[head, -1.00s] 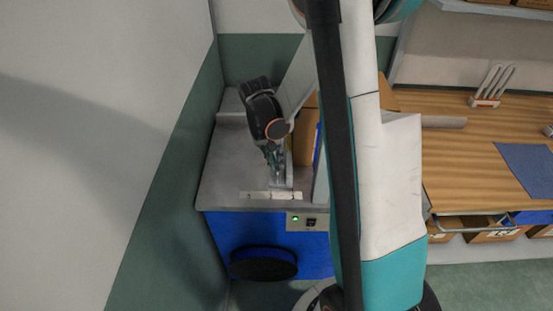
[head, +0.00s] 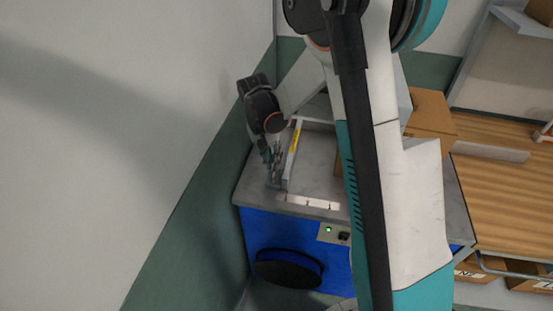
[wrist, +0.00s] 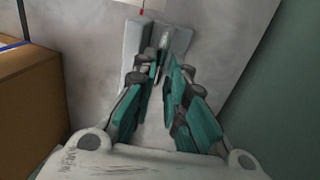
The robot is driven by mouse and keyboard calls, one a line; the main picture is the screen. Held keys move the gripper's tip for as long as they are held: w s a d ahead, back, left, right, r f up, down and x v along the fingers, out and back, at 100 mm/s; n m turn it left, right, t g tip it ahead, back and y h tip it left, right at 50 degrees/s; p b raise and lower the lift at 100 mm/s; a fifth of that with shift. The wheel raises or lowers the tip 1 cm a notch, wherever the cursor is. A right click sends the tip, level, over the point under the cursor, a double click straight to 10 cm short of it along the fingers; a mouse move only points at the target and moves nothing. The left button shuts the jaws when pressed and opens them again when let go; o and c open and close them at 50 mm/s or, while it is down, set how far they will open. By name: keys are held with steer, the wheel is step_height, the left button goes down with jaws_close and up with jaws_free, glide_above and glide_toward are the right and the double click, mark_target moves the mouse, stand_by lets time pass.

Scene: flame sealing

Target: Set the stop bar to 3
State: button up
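The stop bar (head: 293,149) is a pale bar with a yellow stripe, lying front to back on the grey worktop. In the head view its front end is close to the left end of the white scale strip (head: 312,203); the numbers are too small to read. My gripper (head: 272,168) points down at the bar's front end. In the wrist view the teal fingers of my gripper (wrist: 165,70) are close together, one on each side of a thin upright grey tab (wrist: 164,40), and appear shut on it. The tab stands on a grey block (wrist: 181,42).
The worktop (head: 252,185) has a blue front with a switch panel (head: 334,233) and a black round part (head: 288,269). A green and white wall (head: 205,190) stands close on the left. A brown box (wrist: 28,95) is left in the wrist view.

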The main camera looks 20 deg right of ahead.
steer(key=shift+o, duration=1.2)
steer(key=shift+w+a+f, duration=0.1)
steer(key=shift+w+a, duration=0.05)
steer(key=shift+w, duration=0.05)
steer(key=shift+s, duration=0.1)
step_height(320, 180, up, 12)
steer(key=w+a, duration=0.1)
steer(key=shift+w+a, duration=0.15)
steer(key=shift+a, duration=0.25)
